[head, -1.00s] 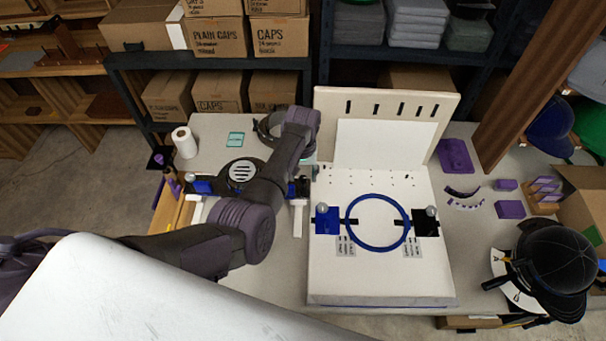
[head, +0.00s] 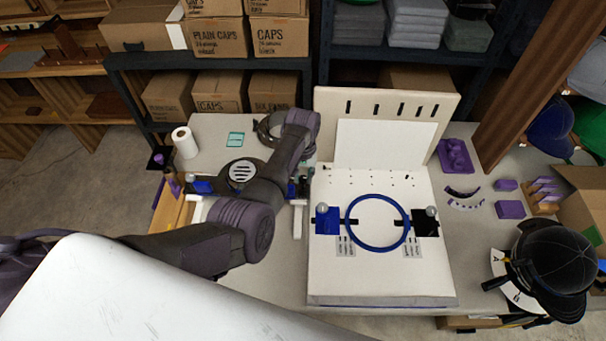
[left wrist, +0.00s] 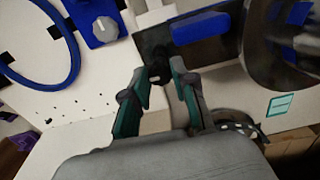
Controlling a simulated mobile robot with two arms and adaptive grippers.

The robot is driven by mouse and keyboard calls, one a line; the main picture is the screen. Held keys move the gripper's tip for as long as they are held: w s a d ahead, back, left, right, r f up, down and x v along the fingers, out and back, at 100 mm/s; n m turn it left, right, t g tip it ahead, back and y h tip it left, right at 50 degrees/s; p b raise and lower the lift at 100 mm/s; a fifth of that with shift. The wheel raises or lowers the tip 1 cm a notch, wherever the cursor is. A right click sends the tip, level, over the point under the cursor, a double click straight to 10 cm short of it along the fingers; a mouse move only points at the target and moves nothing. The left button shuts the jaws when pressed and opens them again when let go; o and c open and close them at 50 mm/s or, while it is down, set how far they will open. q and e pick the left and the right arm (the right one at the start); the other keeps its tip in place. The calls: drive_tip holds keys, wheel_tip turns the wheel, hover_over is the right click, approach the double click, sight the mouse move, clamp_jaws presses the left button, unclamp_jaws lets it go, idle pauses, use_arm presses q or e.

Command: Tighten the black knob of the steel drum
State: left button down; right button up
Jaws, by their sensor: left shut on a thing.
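The black knob (left wrist: 157,64) shows in the left wrist view between the fingertips of my left gripper (left wrist: 160,78), next to a dark plate with a blue block (left wrist: 200,28). My left gripper is shut on the knob, its fingers on either side of it. In the head view my left gripper (head: 304,178) reaches down at the left edge of the white board, mostly hidden by my arm. A large dark rounded body (left wrist: 285,50), seemingly the steel drum, is cut off at the wrist view's right. My right gripper is not in view.
A white board (head: 380,280) with a blue hoop (head: 351,235) stands right of my arm. A paper roll (head: 185,142) and a teal card (head: 235,139) lie at the back left. A dark cap (head: 555,258) sits at the right.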

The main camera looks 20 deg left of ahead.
use_arm(q)
drive_tip(key=shift+r, duration=0.1)
drive_tip(key=m+p, duration=0.1)
drive_tip(key=m, duration=0.2)
drive_tip(key=shift+p, duration=0.35)
drive_tip(key=m+p, duration=0.1)
drive_tip(key=m, duration=0.3)
drive_tip(key=shift+m, duration=0.3)
drive_tip(key=m+p, duration=0.1)
drive_tip(key=m, duration=0.3)
drive_tip(key=shift+m, duration=0.3)
drive_tip(key=m, duration=0.4)
drive_tip(key=shift+m, duration=0.4)
drive_tip(key=shift+w, duration=0.1)
drive_tip(key=c, duration=0.9)
unclamp_jaws()
